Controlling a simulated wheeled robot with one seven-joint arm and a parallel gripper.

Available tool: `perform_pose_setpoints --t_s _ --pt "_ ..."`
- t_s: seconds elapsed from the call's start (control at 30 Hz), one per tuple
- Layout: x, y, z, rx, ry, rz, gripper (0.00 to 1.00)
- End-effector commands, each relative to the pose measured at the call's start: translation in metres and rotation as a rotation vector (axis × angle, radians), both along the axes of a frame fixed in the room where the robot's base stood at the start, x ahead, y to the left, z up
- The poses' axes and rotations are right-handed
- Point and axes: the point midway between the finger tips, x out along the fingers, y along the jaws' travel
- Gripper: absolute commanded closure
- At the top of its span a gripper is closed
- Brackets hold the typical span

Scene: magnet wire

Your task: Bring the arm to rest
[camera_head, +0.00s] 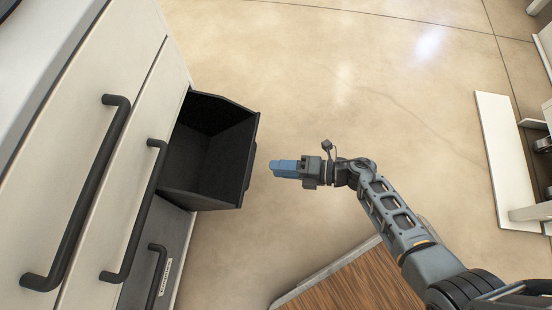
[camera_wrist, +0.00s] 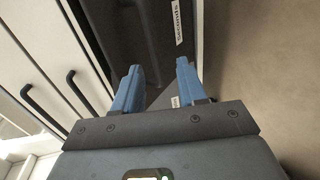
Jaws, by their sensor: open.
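My arm (camera_head: 392,212) reaches in from the lower right of the head view, bent at its joints. My gripper (camera_head: 276,168) has blue fingers and points left, toward a black open bin (camera_head: 247,150) on the cabinet front. A gap of bare floor shows between the fingertips and the bin in the head view. In the wrist view my gripper (camera_wrist: 160,80) is open, with its two blue fingers apart and nothing between them. A dark surface with a white label (camera_wrist: 179,28) lies beyond the fingers there.
A white cabinet (camera_head: 70,130) with dark bar handles (camera_head: 132,212) fills the left. A wooden surface (camera_head: 355,285) lies at the bottom, below my arm. White panels (camera_head: 507,160) stand at the right. The floor (camera_head: 330,80) in the middle is clear.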

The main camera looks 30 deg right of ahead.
Motion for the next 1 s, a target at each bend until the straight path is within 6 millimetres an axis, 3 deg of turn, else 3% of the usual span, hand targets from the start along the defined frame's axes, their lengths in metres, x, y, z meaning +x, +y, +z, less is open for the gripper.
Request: perform_pose_setpoints --t_s 0.47,0.63,0.77,1.0 --pt "0.000 0.000 0.000 0.002 0.000 -0.003 0.59" --pt "-0.017 -0.008 0.011 0.041 0.008 -0.078 0.59" --pt "-0.045 -0.020 0.037 0.132 0.029 -0.212 0.59" --pt "-0.103 -0.041 0.108 0.395 0.111 -0.483 0.59"
